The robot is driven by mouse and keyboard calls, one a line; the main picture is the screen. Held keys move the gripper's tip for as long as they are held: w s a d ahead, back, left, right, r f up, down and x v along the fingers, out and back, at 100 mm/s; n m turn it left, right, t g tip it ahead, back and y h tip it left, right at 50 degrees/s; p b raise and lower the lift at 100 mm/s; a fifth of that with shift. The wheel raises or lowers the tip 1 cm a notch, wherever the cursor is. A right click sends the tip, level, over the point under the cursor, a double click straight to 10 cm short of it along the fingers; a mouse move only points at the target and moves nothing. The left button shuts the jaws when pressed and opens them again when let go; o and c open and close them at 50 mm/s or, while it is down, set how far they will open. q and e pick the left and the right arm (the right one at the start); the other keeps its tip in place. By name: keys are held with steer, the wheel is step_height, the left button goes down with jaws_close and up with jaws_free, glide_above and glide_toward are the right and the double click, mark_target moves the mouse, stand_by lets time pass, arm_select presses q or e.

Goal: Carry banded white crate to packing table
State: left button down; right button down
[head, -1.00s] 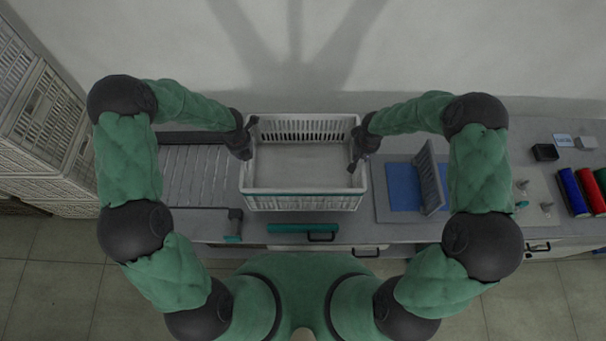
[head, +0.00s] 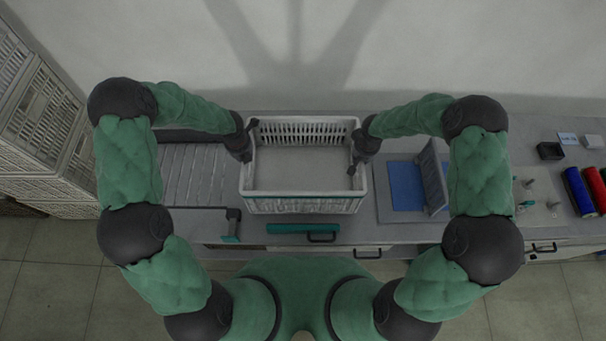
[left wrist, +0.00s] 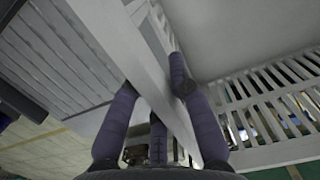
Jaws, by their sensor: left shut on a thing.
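The empty white crate (head: 302,205) is in the middle of the head view, upright over the grey counter. I cannot tell whether its underside touches anything. I cannot tell which surface is the packing table.
A slatted roller surface (head: 190,175) lies left of the crate. A blue mat (head: 405,185) with an upright grey panel (head: 434,178) lies to the right. A black box (head: 550,151) and coloured spools (head: 578,190) are farther right. Stacked crates (head: 45,130) stand at far left.

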arm_select(q)
steer(key=shift+f+b, duration=0.65)
steer(key=shift+f, duration=0.1)
arm_select(e)
steer(key=shift+w+f, duration=0.1)
steer(key=shift+f, duration=0.6)
arm_select(q)
steer(key=c, duration=1.2)
jaws_free()
steer(key=shift+r, duration=0.1)
arm_select(e)
steer(key=c, duration=1.2)
jaws_free()
arm_select(q)
steer(key=shift+o, duration=0.2)
arm_select(e)
steer(key=shift+o, duration=0.2)
arm_select(q)
steer(key=r, duration=0.4)
steer(key=s+r, duration=0.1)
steer(key=r, duration=0.6)
steer(key=shift+s+r, duration=0.2)
steer(key=shift+r, duration=0.2)
arm_select(e)
steer(key=r, duration=0.4)
steer(key=s+r, duration=0.1)
steer(key=r, duration=0.7)
steer(key=shift+s, duration=0.35)
